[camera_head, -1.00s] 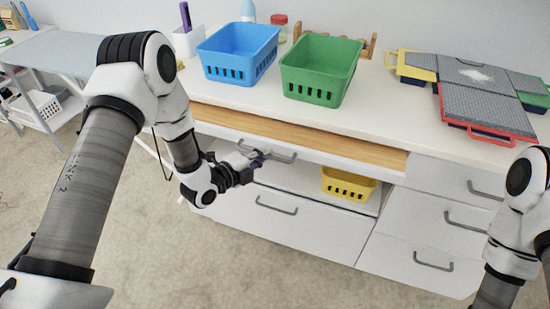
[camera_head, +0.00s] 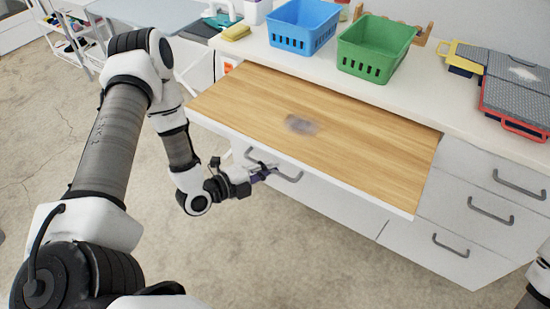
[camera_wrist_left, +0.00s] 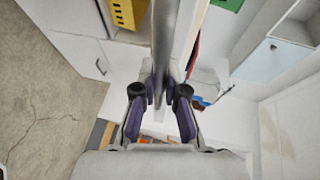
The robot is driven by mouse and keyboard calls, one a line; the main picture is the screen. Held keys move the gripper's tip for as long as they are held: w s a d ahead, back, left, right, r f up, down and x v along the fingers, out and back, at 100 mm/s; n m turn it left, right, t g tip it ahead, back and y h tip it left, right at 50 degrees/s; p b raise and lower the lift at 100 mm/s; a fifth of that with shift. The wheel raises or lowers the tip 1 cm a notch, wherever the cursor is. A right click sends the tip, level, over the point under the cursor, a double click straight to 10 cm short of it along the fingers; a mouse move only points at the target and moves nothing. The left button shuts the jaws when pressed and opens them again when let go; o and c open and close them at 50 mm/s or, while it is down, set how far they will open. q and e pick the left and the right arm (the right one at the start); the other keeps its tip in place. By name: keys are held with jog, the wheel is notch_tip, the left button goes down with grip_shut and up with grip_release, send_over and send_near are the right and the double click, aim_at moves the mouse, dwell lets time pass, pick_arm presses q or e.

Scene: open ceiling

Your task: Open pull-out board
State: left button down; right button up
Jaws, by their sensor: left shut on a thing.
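The pull-out board (camera_head: 340,138) is a wood-topped panel with a white front. It stands far out from under the white counter in the head view. A grey bar handle (camera_head: 290,179) is on its front edge. My left gripper (camera_head: 264,172) is shut on this handle, just in front of the board's edge. In the left wrist view the grey handle (camera_wrist_left: 164,40) runs between the two fingers of my left gripper (camera_wrist_left: 160,92). My right gripper is out of view; only part of that arm shows at the lower right.
Blue basket (camera_head: 302,27), green basket (camera_head: 372,48) and grey-topped cases (camera_head: 515,85) stand on the white counter (camera_head: 437,98). White drawers (camera_head: 480,212) are at the right, below the counter. A yellow container (camera_wrist_left: 122,14) shows in the wrist view. The floor in front is clear.

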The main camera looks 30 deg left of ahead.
pick_arm(q)
jog(key=shift+s, duration=0.1)
jog(key=c, duration=1.2)
grip_release()
jog(key=v, duration=0.7)
jog(key=shift+s+a, duration=0.15)
jog(key=shift+s, duration=0.05)
